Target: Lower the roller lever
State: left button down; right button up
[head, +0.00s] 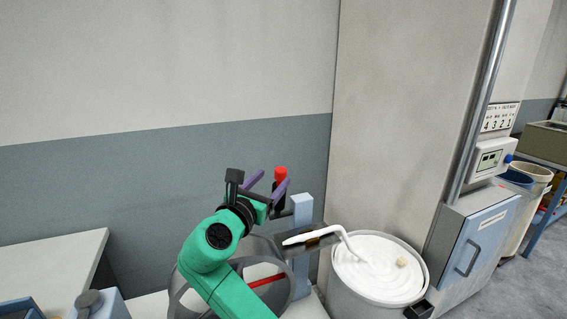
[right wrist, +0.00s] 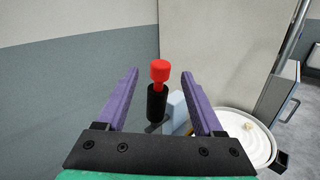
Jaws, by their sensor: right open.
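The roller lever (head: 281,174) has a red knob on top and a black grip below it. It stands about upright beside a pale blue post (head: 302,225). My right gripper (head: 275,177), with purple fingers, is open right at the lever. In the right wrist view the lever (right wrist: 158,72) shows between the two fingers, with a gap on each side. I cannot tell whether its knob is level with the fingertips or beyond them. My left gripper is not in view.
A round can (head: 424,272) of white fibre stands right of the post, with a white strand running into it from a dark plate (head: 318,242). A pillar (head: 410,120) and a blue-doored cabinet (head: 482,235) stand behind and right. A pale tabletop (head: 50,262) is at left.

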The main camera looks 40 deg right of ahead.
aim_at(285, 169)
jog(key=x, duration=0.4)
jog(key=p+x, duration=0.1)
jog(key=x, duration=0.1)
jog(key=shift+w+d+f, duration=0.15)
jog(key=shift+d+f, duration=0.1)
jog(key=shift+f, duration=0.1)
jog(key=x, duration=0.2)
jog(key=shift+w+d+f, duration=0.15)
jog(key=shift+d+f, duration=0.1)
jog(key=shift+d, duration=0.1)
jog(key=shift+a+r, duration=0.1)
jog(key=shift+a, duration=0.25)
jog(key=shift+d, duration=0.2)
grip_shut()
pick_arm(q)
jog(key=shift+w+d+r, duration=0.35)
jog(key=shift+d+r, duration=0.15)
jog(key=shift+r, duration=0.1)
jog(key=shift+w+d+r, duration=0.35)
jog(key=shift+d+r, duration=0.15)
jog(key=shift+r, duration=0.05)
